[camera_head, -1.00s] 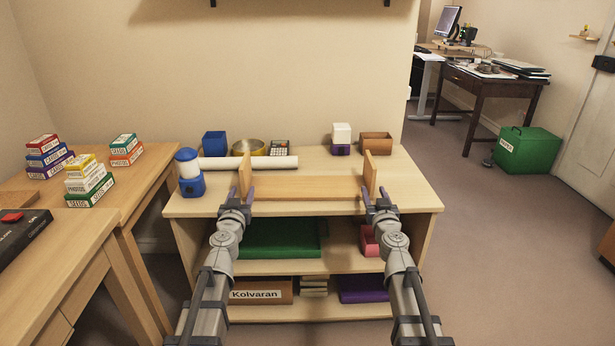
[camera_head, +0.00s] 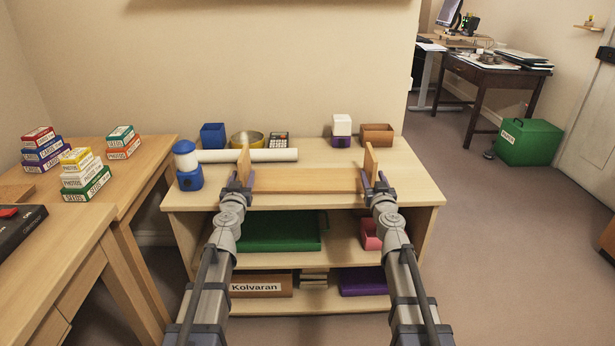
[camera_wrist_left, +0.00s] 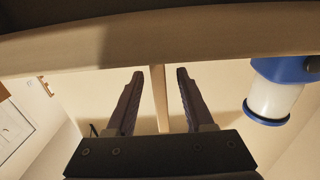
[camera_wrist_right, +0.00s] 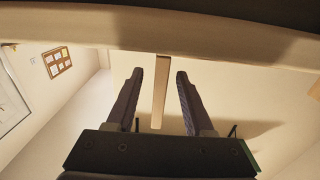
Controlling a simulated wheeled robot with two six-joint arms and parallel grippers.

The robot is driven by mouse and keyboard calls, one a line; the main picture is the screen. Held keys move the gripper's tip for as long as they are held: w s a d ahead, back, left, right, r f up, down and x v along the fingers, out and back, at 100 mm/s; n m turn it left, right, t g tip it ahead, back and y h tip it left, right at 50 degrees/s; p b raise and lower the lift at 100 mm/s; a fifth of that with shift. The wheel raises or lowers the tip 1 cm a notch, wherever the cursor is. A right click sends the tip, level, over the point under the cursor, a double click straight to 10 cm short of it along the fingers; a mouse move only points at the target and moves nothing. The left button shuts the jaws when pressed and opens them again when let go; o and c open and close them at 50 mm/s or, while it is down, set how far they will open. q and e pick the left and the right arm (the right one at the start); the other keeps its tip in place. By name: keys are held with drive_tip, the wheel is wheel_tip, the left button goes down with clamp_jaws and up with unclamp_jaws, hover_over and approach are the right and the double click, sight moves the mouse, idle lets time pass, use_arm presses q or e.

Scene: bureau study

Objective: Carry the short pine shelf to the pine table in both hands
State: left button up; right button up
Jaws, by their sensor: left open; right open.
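The short pine shelf (camera_head: 305,186) lies on top of the pale wooden bookcase, near its front edge, with an upright end panel at each side. My left gripper (camera_head: 240,180) is open at the left end panel (camera_head: 244,163). In the left wrist view that panel (camera_wrist_left: 159,95) stands between the spread fingers, with gaps on both sides. My right gripper (camera_head: 374,182) is open at the right end panel (camera_head: 370,163). In the right wrist view the panel (camera_wrist_right: 161,90) stands between the open fingers, apart from them. The pine table (camera_head: 150,165) is at the left.
Stacked card boxes (camera_head: 85,176) stand on the left tables.

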use_arm(q)
drive_tip(key=w, duration=0.5)
use_arm(e)
drive_tip(key=w, duration=0.5)
use_arm(q)
drive_tip(key=shift+c, duration=0.3)
use_arm(e)
drive_tip(key=shift+c, duration=0.3)
use_arm(q)
clamp_jaws()
use_arm(e)
clamp_jaws()
drive_tip(key=shift+s, duration=0.1)
